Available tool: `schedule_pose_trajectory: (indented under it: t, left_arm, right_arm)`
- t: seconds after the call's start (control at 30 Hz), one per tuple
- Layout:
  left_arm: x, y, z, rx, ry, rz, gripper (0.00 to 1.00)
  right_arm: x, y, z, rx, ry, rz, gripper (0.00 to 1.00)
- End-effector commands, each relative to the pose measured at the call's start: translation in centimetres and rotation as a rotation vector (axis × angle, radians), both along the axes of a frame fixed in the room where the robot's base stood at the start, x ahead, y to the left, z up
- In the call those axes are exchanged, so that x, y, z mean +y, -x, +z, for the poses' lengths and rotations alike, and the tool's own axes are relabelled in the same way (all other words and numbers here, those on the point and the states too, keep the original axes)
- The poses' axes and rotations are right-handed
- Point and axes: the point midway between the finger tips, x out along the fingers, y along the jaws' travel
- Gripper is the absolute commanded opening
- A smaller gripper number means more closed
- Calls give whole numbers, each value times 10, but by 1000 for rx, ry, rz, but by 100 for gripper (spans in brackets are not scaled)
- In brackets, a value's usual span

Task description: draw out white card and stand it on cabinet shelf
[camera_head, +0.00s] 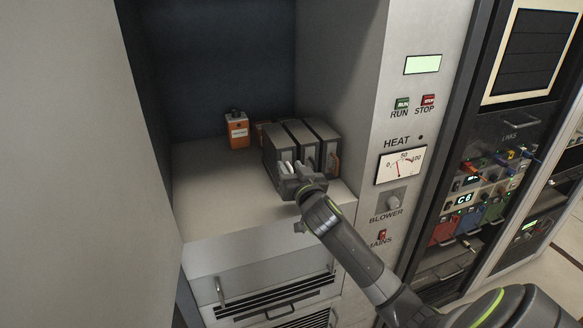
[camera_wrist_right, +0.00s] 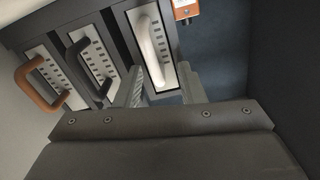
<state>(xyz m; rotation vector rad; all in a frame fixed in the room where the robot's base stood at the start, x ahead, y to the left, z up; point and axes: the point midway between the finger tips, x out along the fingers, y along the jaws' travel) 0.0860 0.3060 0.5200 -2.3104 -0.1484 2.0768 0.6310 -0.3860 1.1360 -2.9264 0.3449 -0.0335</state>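The white card, the one with the white handle (camera_wrist_right: 150,50), sits in a row of dark modules on the cabinet shelf (camera_head: 225,205). In the head view it is the leftmost front module (camera_head: 274,150). My right gripper (camera_head: 294,172) is in front of it. In the wrist view the right gripper's fingers (camera_wrist_right: 162,88) are spread, one on each side of the handle's lower end; I cannot tell whether they touch it. Beside it are a card with a black handle (camera_wrist_right: 88,60) and one with an orange-brown handle (camera_wrist_right: 38,82). My left gripper is not in view.
An orange box (camera_head: 237,130) stands at the back of the shelf, left of the modules; it also shows in the wrist view (camera_wrist_right: 185,9). The shelf's left and front are clear. A grey wall and the meter panel (camera_head: 403,165) bound the right side.

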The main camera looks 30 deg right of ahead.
Motion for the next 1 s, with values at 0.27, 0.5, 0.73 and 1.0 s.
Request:
schedule_pose_trajectory:
  t: [0.27, 0.5, 0.73, 1.0]
  left_arm:
    - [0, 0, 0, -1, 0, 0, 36]
    - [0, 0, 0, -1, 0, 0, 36]
    - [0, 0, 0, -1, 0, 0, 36]
    - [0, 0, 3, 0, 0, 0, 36]
  right_arm:
    - [0, -1, 0, 0, 0, 0, 34]
    - [0, 0, 0, 0, 0, 0, 3]
    - [0, 0, -1, 1, 0, -1, 0]
    - [1, 7, -1, 3, -2, 0, 0]
